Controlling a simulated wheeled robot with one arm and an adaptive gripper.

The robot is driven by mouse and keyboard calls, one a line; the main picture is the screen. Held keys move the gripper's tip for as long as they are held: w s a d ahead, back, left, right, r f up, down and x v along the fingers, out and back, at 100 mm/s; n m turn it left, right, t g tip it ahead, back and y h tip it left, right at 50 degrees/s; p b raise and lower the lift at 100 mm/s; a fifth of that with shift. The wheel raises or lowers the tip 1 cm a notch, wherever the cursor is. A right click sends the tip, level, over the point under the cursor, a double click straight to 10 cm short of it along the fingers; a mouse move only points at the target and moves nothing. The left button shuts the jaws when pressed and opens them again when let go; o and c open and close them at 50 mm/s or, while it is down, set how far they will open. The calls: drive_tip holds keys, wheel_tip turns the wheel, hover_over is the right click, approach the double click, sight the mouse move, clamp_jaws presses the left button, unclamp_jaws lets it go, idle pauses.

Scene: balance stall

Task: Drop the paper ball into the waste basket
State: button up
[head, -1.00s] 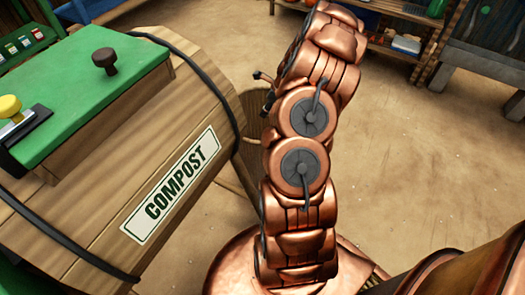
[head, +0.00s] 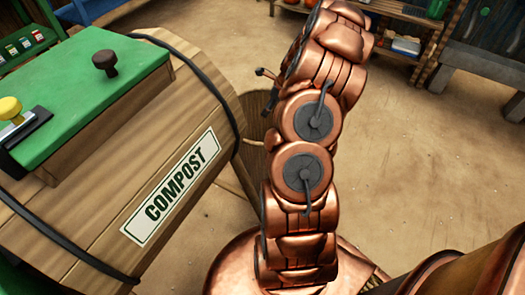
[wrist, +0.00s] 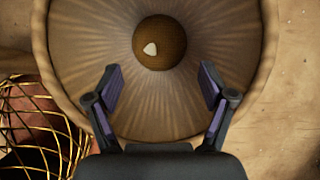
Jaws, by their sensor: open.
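In the wrist view, a round, brown, open-topped container (wrist: 90,40), which looks like the waste basket, lies below my gripper. A small off-white lump (wrist: 150,49) is on its dark round bottom. It looks like the paper ball. My gripper (wrist: 160,75) is open, its two fingers apart over the container with nothing between them. In the head view, part of a brown container (head: 253,125) shows between the compost barrel and my arm. My arm hides the rest of it, and my gripper is mostly hidden there.
A wooden compost barrel (head: 100,215) with a green top (head: 85,95) stands at the left. A gold wire mesh (wrist: 40,125) is beside the container in the wrist view. Shelves (head: 405,45) stand at the back. The sandy floor (head: 430,170) at right is clear.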

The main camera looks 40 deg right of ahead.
drive_tip(key=v, duration=0.9)
drive_tip(key=shift+r, duration=0.25)
drive_tip(key=shift+s, duration=0.1)
